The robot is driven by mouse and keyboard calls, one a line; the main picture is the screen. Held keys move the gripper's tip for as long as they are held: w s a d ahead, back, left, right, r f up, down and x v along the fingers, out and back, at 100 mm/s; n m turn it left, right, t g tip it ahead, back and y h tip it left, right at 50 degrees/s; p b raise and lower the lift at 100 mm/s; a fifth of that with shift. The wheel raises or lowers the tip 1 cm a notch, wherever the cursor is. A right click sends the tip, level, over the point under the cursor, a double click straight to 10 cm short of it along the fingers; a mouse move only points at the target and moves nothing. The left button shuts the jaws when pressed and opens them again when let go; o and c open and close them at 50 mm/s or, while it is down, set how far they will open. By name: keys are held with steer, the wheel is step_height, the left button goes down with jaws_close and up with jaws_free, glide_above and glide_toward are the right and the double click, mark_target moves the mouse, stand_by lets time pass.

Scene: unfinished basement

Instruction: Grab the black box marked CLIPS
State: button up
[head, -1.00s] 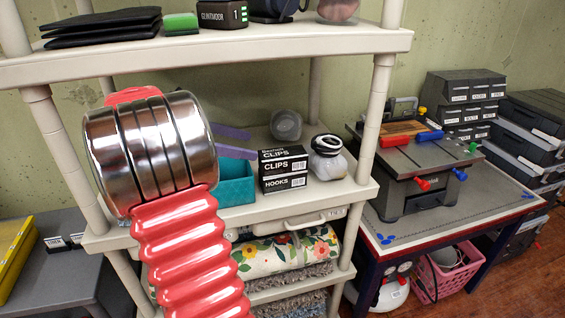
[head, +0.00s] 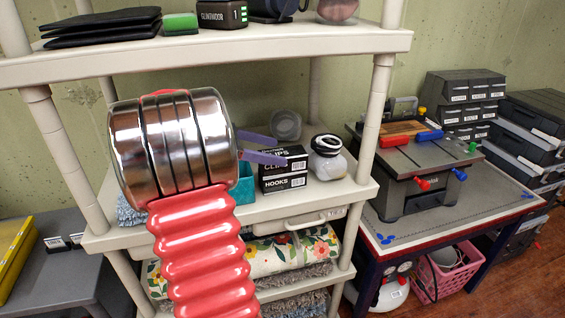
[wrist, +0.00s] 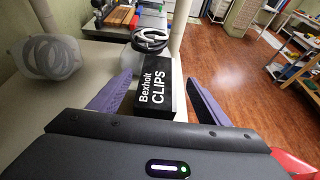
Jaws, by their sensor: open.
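The black box marked CLIPS (head: 293,157) lies on top of a similar black box marked HOOKS (head: 284,183) on the middle shelf. In the wrist view the CLIPS box (wrist: 157,88) sits between the two purple fingers of my gripper (wrist: 158,95). The fingers are open, one on each side, with a gap to the box on the right; on the left the finger is close to it. In the head view my gripper (head: 262,147) reaches the box from the left, and one finger covers part of its front.
A jar with a black-and-white lid (head: 327,158) stands just right of the boxes. A clear round container (head: 286,125) is behind them. A teal bin (head: 245,186) is at left, partly behind my arm. Shelf posts (head: 372,120) and the upper shelf (head: 250,45) bound the space.

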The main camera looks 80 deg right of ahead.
mark_target(284, 152)
steer(key=x, duration=0.5)
steer(key=shift+d, duration=0.15)
stand_by(0.3)
steer(key=shift+w, duration=0.1)
steer(key=c, duration=1.2)
